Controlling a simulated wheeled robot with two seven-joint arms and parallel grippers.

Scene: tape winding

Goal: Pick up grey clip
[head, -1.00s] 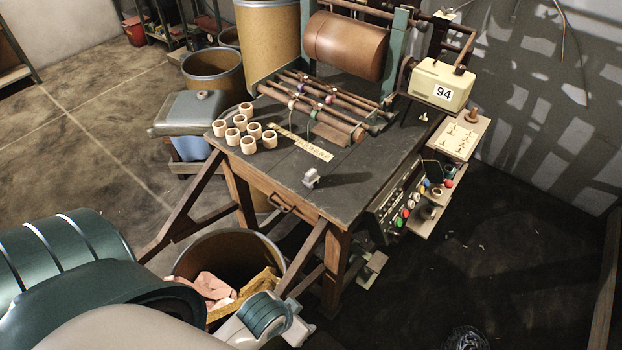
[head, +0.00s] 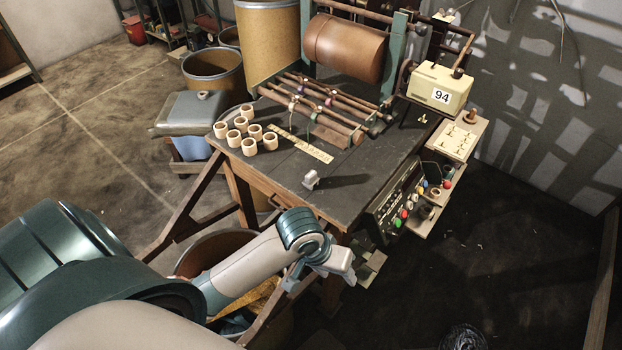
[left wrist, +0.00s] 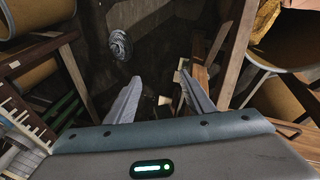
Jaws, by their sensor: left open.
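The grey clip (head: 311,180) stands on the dark tabletop (head: 345,160), near its front edge. My left arm reaches in from the left. My left gripper (head: 347,274) is in front of the table's near right corner, apart from the clip and nearer to me. In the left wrist view my left gripper (left wrist: 160,100) has its two fingers spread with nothing between them. The clip cannot be made out in the left wrist view. My right gripper is not in view.
Several cardboard rings (head: 241,124) and a ruler (head: 305,146) lie on the table behind the clip. A winding machine with a brown roll (head: 345,47) stands at the back. A control panel (head: 405,205) is on the right side. The tabletop around the clip is clear.

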